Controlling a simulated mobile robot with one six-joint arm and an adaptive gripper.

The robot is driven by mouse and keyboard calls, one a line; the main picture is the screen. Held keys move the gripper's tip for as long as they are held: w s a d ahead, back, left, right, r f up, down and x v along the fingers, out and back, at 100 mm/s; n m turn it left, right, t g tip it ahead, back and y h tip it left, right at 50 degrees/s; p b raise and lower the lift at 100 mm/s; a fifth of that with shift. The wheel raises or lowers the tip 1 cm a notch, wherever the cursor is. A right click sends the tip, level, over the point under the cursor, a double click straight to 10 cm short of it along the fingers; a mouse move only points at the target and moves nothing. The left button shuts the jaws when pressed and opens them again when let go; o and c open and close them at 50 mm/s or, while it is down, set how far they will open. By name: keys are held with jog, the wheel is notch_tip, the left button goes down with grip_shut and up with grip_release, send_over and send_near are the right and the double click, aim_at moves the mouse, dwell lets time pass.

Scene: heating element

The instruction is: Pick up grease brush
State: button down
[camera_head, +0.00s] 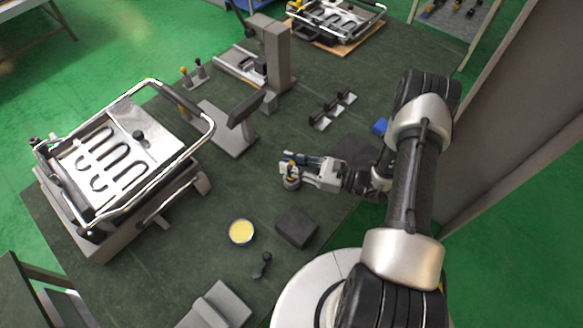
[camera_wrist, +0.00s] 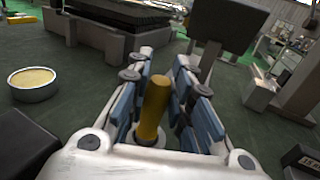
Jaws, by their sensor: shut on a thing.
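The grease brush (camera_wrist: 153,108) has a yellow-orange handle and stands between my gripper's fingers in the wrist view. My gripper (camera_wrist: 172,90) is shut on this handle. In the head view my gripper (camera_head: 290,169) is over the green table, right of the middle. A round tin of pale yellow grease (camera_head: 241,232) stands on the table below and left of my gripper. The tin (camera_wrist: 33,84) also shows at the left in the wrist view.
A metal tray with a heating element (camera_head: 112,158) stands on a fixture at the left. A dark block (camera_head: 297,228) lies close below my gripper. A grey stand (camera_head: 231,133) and a press-like column (camera_head: 275,62) are behind. Several small clips (camera_head: 332,108) lie at upper right.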

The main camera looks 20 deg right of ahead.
notch_tip(320, 180, up, 20)
jog(key=p, duration=0.5)
dwell(0.4)
jog(key=shift+a, duration=0.1)
